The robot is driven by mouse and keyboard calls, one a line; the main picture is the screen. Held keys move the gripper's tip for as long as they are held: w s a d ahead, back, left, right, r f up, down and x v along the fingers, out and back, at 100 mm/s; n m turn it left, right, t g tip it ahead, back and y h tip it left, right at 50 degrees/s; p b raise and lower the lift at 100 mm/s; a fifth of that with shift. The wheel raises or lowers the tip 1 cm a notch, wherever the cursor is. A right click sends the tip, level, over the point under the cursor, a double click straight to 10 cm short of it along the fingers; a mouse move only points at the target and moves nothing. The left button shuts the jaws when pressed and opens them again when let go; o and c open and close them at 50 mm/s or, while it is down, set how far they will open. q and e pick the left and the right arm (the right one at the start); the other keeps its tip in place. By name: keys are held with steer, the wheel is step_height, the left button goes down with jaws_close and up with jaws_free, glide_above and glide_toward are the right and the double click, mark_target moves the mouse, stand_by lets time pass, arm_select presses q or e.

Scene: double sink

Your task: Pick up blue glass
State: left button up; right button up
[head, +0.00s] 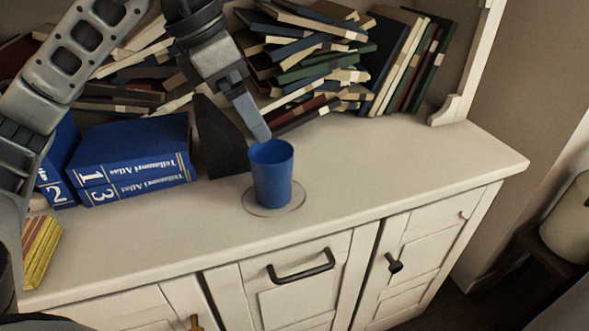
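The blue glass (272,175) stands upright on the white cabinet top, right of the blue atlases, with its open rim upward. A thin, pale round disc or ring (293,204) lies under and around its base. My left gripper (261,132) reaches down from above, its grey fingertip end just over the back left of the glass's rim. From this angle the fingers overlap, so I cannot tell whether they are open or shut, or whether they touch the rim. My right gripper is not in view.
Blue atlases (134,152) and a dark wedge-shaped object (219,140) stand left of the glass. Piled books (310,60) fill the shelf behind. A yellow-and-red book (40,250) lies at the left. The cabinet top (400,165) is clear to the right.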

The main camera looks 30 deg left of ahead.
arm_select(q)
glide_toward(276, 160)
steer(key=s+d+f, duration=0.1)
steer(key=d+f, duration=0.1)
steer(key=d, duration=0.1)
steer(key=shift+b+x, duration=0.8)
steer(key=shift+x, duration=2.05)
steer(key=shift+a, duration=0.2)
steer(key=c, duration=1.2)
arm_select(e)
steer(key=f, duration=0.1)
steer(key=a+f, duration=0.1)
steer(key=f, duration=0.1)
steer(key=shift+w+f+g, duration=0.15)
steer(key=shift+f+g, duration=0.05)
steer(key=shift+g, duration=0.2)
